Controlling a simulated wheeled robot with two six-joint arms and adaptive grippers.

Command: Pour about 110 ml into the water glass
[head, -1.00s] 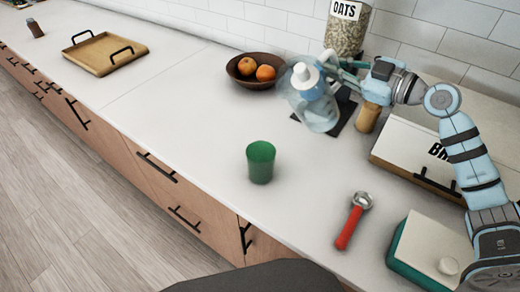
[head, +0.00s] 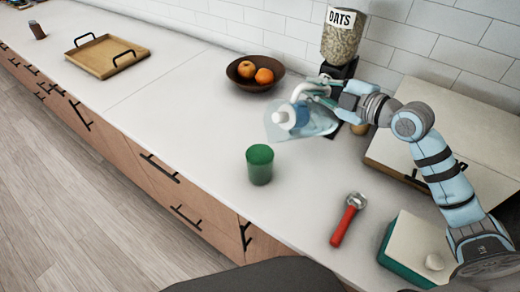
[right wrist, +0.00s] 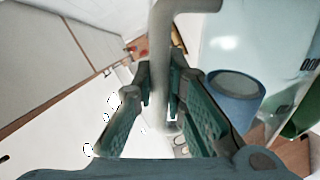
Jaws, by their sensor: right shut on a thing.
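A green glass (head: 260,165) stands upright on the white counter, in front of my right arm. My right gripper (head: 318,92) is shut on the handle of a clear jug (head: 312,122) with a blue-and-white cap. The jug is tilted, its capped end toward the lower left, behind and slightly right of the glass and apart from it. The jug handle (right wrist: 162,60) runs between the fingers in the right wrist view, with the blue spout (right wrist: 232,95) to the right. The level inside the jug is hard to tell. My left gripper is out of view.
A bowl of oranges (head: 238,79) stands behind. An oats dispenser (head: 343,38) is at the back wall. The counter left of the glass is clear.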

